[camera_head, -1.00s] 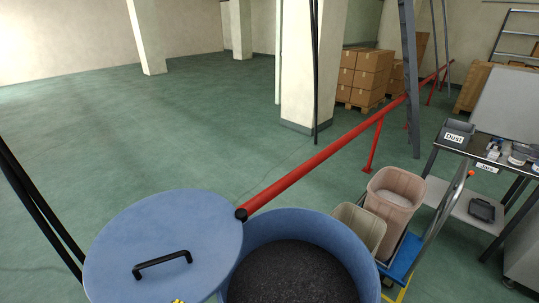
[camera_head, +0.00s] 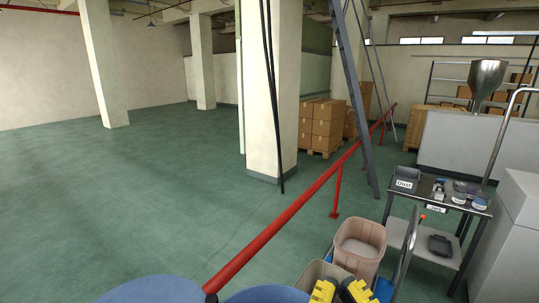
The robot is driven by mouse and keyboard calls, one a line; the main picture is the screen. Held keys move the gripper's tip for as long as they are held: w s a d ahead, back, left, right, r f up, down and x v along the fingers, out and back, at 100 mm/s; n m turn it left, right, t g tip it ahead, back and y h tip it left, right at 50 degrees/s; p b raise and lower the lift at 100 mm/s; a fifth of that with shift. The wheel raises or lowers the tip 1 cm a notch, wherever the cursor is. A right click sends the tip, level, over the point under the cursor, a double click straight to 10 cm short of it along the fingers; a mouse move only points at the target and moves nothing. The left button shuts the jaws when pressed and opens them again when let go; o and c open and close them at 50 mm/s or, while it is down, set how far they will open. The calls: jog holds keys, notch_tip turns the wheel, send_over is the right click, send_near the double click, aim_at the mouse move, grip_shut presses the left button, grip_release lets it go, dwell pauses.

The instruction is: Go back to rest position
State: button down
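Two yellow and black parts at the bottom edge look like my gripper (camera_head: 338,292). They stand side by side in front of the bins, and the frame cuts them off. I cannot tell whether it is open or shut, and I see nothing held in it. The round blue lid (camera_head: 152,291) and the blue drum (camera_head: 268,294) show only their upper edges at the bottom.
A red rail (camera_head: 285,214) runs diagonally to the back right. A pink bin (camera_head: 360,245) and a beige bin (camera_head: 318,274) stand near the bottom. A metal table (camera_head: 440,205) with a dust box stands right. Open green floor (camera_head: 130,200) lies left.

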notch_tip(320, 180, up, 18)
jog(key=p, duration=1.4)
jog(key=shift+p, duration=0.3)
jog(key=shift+f, duration=0.1)
